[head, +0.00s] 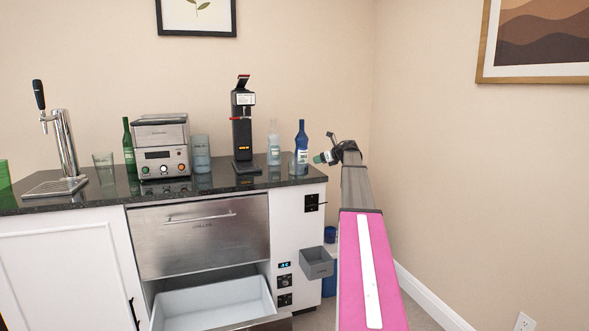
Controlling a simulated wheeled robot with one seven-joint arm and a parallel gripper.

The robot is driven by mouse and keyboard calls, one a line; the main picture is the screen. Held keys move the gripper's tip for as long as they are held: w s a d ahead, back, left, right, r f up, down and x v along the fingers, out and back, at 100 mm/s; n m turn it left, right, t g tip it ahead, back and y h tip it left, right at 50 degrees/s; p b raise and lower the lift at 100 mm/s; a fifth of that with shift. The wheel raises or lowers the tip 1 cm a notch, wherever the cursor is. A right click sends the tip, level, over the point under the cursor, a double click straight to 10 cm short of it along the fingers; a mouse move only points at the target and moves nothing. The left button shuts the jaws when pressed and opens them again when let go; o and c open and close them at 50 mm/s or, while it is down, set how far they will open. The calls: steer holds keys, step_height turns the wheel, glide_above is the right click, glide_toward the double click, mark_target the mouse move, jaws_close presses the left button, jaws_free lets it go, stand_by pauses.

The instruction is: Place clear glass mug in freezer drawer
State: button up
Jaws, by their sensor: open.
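A small clear glass (292,165), which looks like the mug, stands at the right end of the dark counter, in front of the blue bottle. Its handle cannot be made out. My gripper (319,158) is just to the right of the glass and the blue bottle, at about counter-top height, pointing left. It is open, and I see nothing between its fingers, though they are small here. The lower steel drawer, with a white liner (213,305), is pulled open below the counter and looks empty. Its front is partly cut off by the bottom edge.
The blue bottle (301,142) and a clear bottle (273,148) stand close to the glass. A black tap device (243,130), a steel appliance (161,148) and other glasses fill the counter leftward. The upper drawer (205,238) is shut. A grey bin (316,263) juts from the cabinet.

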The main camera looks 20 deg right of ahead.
steer(key=x, duration=0.7)
steer(key=shift+w+d, duration=0.15)
steer(key=shift+w, duration=0.15)
steer(key=shift+c, duration=0.3)
jaws_close()
